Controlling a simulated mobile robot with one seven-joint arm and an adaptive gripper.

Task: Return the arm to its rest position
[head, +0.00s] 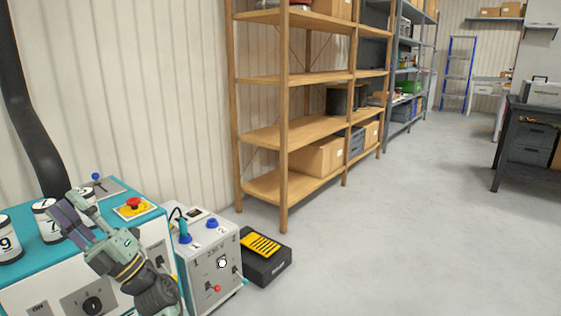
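My arm rises from the bottom edge at the lower left in the head view, with a green and dark wrist. My gripper (70,212), with purple-grey parts at its end, is at the upper left of the wrist. It overlaps the top of the teal and white machine (150,222) in the picture. Just behind it are white numbered cylinders with dark rims, one marked 7 (43,207) and one partly hidden. The spacing of the fingers is not clear, and no held thing can be made out.
A cylinder marked 9 (8,240) and a red stop button (133,203) are on the machine. A grey box with switches (222,262) and a black-and-yellow case (264,262) stand to its right. Wooden shelves (290,130) line the wall.

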